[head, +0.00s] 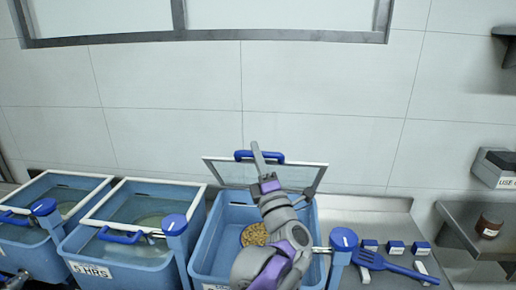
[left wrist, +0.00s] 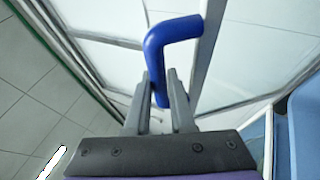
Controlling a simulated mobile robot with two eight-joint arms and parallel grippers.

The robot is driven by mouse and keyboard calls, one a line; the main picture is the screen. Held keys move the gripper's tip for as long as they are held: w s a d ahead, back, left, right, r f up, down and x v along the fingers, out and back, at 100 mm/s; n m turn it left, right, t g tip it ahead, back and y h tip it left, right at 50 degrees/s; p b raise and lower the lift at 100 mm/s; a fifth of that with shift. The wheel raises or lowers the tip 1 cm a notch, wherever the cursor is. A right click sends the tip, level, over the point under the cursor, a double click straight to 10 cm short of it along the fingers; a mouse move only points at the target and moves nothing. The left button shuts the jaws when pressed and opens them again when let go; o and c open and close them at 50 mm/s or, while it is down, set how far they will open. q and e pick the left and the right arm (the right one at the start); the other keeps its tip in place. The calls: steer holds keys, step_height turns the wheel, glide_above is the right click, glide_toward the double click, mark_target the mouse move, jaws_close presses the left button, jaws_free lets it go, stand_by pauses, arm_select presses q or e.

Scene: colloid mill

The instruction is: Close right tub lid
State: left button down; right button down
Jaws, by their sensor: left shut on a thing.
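The right tub (head: 210,240) is light blue and stands open, with a round tan mass (head: 255,235) inside. Its clear lid (head: 225,172) with a white frame is raised and tilted back near the wall. The lid's blue handle (head: 243,155) is on its top edge and shows large in the left wrist view (left wrist: 172,35). My left gripper (head: 258,158) reaches over the tub to the handle. In the left wrist view its fingers (left wrist: 163,92) are shut on one leg of the handle. My arm hides part of the tub and lid. My right gripper is not seen.
Two more blue tubs with clear lids down (head: 140,208) (head: 60,195) stand to the left. A blue slotted spatula (head: 385,264) and small blue-and-white blocks (head: 395,247) lie on the metal counter at right. A shelf with a brown jar (head: 489,226) is farther right.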

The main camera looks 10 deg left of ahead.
arm_select(q)
steer(key=shift+s+f, duration=0.25)
steer(key=c, duration=0.8)
jaws_free()
steer(key=shift+o, duration=0.2)
steer(key=b+v, duration=0.1)
steer(key=v, duration=0.9)
steer(key=shift+s+d+f, duration=0.2)
steer(key=shift+d+f, duration=0.05)
steer(key=shift+f, duration=0.1)
